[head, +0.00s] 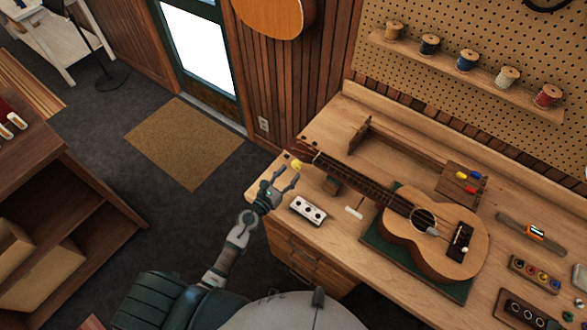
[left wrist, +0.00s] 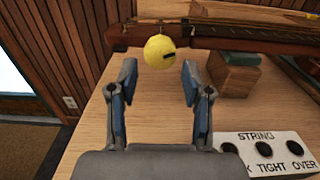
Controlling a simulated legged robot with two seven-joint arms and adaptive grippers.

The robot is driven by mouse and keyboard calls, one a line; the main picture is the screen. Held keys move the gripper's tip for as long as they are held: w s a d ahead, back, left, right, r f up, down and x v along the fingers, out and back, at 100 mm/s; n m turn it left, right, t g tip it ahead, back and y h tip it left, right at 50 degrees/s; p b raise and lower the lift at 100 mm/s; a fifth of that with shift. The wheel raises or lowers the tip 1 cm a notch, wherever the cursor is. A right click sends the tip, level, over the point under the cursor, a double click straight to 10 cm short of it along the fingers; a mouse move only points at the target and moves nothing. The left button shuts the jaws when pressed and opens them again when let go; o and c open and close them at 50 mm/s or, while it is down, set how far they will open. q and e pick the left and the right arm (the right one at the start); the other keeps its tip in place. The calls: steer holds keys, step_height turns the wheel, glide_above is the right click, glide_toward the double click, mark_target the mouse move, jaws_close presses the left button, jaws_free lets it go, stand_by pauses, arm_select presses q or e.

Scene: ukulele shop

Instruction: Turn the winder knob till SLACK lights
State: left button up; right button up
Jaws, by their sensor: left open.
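The yellow round winder knob (head: 296,164) sits at the headstock end of the ukulele (head: 398,238). In the left wrist view the knob (left wrist: 159,51) has a dark slot mark on its right side. My left gripper (head: 284,174) is open and empty. Its fingers (left wrist: 158,82) point toward the knob, one to each side, with the knob just beyond the tips. The white STRING indicator box (head: 308,210) stands on the bench; its three round lamps look dark. In the left wrist view the box (left wrist: 270,139) shows TIGHT and OVER; the left label is partly hidden. My right gripper is not in view.
The ukulele body lies on a green mat (head: 378,245). A small white piece (head: 354,212) lies between the box and the neck. The wooden bench (head: 325,232) ends close to my left gripper.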

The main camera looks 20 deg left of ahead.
arm_select(q)
steer(key=v, duration=0.8)
steer(key=shift+s+a, duration=0.1)
steer(key=shift+s, duration=0.1)
steer(key=shift+s+a, duration=0.1)
steer(key=shift+s, duration=0.05)
steer(key=s+a+m+b, duration=0.1)
steer(key=s+a+b, duration=0.1)
steer(key=s+b, duration=0.2)
steer(key=p, duration=0.3)
glide_toward(298, 164)
steer(key=shift+h, duration=0.4)
steer(key=w, duration=0.3)
steer(key=w+d+f, duration=0.1)
steer(key=w, duration=0.2)
steer(key=w+d+f+p, duration=0.1)
steer(key=w, duration=0.1)
steer(key=shift+w+d, duration=0.15)
steer(key=shift+w, duration=0.25)
steer(key=shift+c, duration=0.2)
